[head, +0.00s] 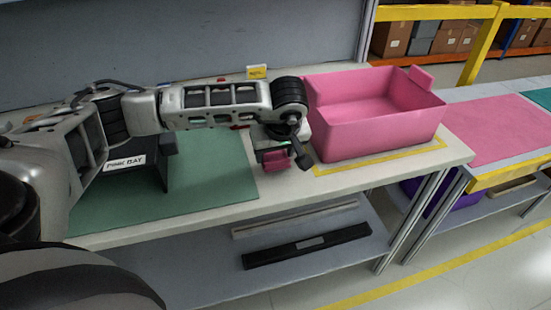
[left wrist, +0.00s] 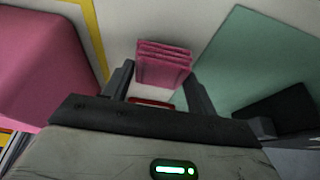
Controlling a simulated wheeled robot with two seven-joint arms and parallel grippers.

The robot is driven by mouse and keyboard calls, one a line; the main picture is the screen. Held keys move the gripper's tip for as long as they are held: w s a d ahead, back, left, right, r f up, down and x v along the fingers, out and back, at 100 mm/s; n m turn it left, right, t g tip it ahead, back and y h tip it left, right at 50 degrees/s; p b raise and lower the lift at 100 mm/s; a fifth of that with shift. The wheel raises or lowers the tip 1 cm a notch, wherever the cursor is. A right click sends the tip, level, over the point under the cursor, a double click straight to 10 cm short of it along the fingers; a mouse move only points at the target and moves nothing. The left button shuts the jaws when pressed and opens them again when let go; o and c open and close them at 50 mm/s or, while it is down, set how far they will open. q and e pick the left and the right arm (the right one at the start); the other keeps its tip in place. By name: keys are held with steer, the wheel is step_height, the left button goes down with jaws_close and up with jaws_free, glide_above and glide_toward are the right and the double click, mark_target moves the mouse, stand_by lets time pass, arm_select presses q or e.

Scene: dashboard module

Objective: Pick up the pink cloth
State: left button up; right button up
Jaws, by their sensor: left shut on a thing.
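The pink cloth (head: 276,160) is a small folded bundle held at the tip of my left gripper (head: 285,158) in the head view. In the left wrist view the cloth (left wrist: 164,63) shows several stacked folds between the two dark fingers of the left gripper (left wrist: 165,80). The left gripper is shut on it. The cloth is over the strip of table between the green mat and the pink bin; I cannot tell how high above the table it is. My right gripper is not in view.
A large pink bin (head: 372,128) stands just right of the gripper, inside a yellow outline. A green mat (head: 215,180) lies to the left, with a dark holder labelled "PINK BAY" (head: 124,161) on it. A second table with a pink mat (head: 495,130) stands at the right.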

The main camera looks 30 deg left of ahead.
arm_select(q)
steer(key=s+d+r+b, duration=0.1)
steer(key=s+d+r, duration=0.1)
steer(key=s+r, duration=0.9)
steer(key=s, duration=0.2)
steer(key=shift+s+d+b, duration=0.3)
steer(key=shift+s+d, duration=0.05)
steer(key=shift+s, duration=0.05)
steer(key=shift+o, duration=0.5)
